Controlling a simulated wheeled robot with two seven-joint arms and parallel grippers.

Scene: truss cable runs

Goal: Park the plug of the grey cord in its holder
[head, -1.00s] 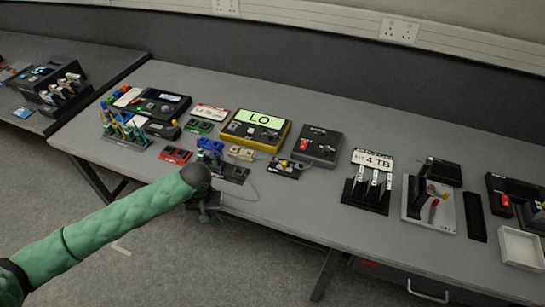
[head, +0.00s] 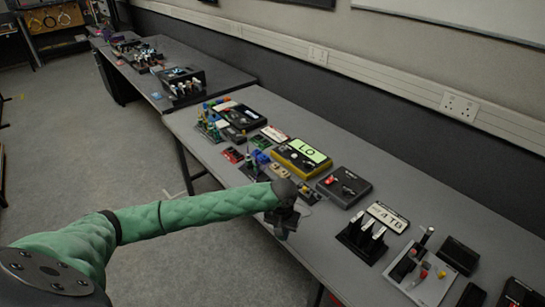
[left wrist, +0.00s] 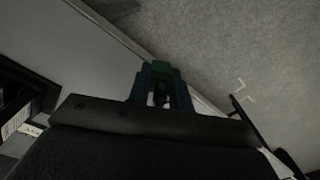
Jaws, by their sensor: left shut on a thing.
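My left gripper (head: 283,228) hangs at the front edge of the bench, beside the small instrument boards. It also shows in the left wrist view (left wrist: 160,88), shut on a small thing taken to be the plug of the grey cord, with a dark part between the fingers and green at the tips. The plug is mostly hidden in the head view. A thin pale cord (head: 316,201) shows on the bench just right of the gripper. A small dark board (head: 309,191) lies behind it. I cannot tell which fixture is the plug's holder. My right gripper is not in view.
A yellow meter reading LO (head: 301,157) and a dark box with a red switch (head: 344,186) stand behind. A black slotted rack (head: 362,240) and a grey plate with upright parts (head: 421,275) stand to the right. Open floor (head: 190,265) lies in front.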

